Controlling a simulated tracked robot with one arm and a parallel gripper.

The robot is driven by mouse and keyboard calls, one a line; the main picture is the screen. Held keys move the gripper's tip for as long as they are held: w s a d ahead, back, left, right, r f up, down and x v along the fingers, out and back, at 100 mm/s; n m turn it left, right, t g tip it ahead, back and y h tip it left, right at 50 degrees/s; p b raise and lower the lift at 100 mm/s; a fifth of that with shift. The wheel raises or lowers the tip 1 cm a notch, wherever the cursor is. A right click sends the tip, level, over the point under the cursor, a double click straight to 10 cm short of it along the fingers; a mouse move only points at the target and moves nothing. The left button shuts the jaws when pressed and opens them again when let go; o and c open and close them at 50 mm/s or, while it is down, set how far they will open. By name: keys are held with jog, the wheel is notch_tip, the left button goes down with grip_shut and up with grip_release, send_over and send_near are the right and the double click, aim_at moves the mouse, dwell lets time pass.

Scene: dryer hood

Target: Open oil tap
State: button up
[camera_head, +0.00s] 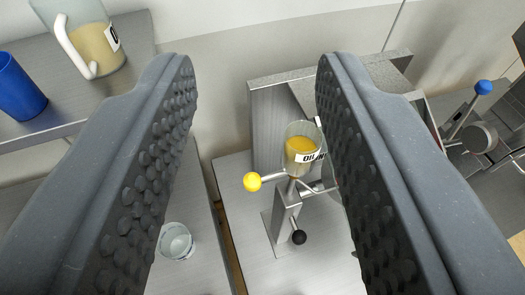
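My gripper (254,62) is open and empty, its two dark studded fingers wide apart at the left and right of the picture. Between them, farther off, a glass cup of yellow oil (300,144) with a white "OIL IN" label sits on a metal fitting (289,207). A lever with a yellow ball (252,181) sticks out to the left just below the cup. A black ball knob (298,237) is lower on the fitting. The gripper touches none of these. The right finger hides part of the fitting's right side. I cannot tell from this view which handle is the oil tap.
A metal housing (269,125) stands behind the cup. A jug of yellow liquid (92,48) and a blue cup (18,88) stand on a shelf at upper left. A clear beaker (177,241) is at lower left. A blue-ball lever (483,88) is at right.

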jog(key=shift+o, duration=0.3)
jog(key=shift+r, duration=0.1)
jog(key=shift+o, duration=1)
jog(key=shift+w, duration=0.1)
jog(key=w+a+f+n+g+p, duration=0.2)
jog(key=w+f+n+g+p, duration=0.15)
jog(key=w+f, duration=0.4)
jog(key=n+g+h+p, duration=0.3)
jog(key=n+g+h, duration=0.2)
jog(key=g, duration=0.1)
send_near(263, 177)
notch_tip(263, 177, down, 6)
jog(key=a+n+g+h+p, duration=0.1)
jog(key=n+g+h+p, duration=0.1)
jog(key=n+h+p, duration=0.15)
jog(key=a+f+n+t+h+p, duration=0.2)
jog(key=a+n+h, duration=0.5)
jog(key=a+h, duration=0.15)
jog(key=p+x, duration=0.2)
jog(key=x, duration=1.2)
jog(key=shift+w+d+f, duration=0.15)
jog(key=shift+f, duration=0.05)
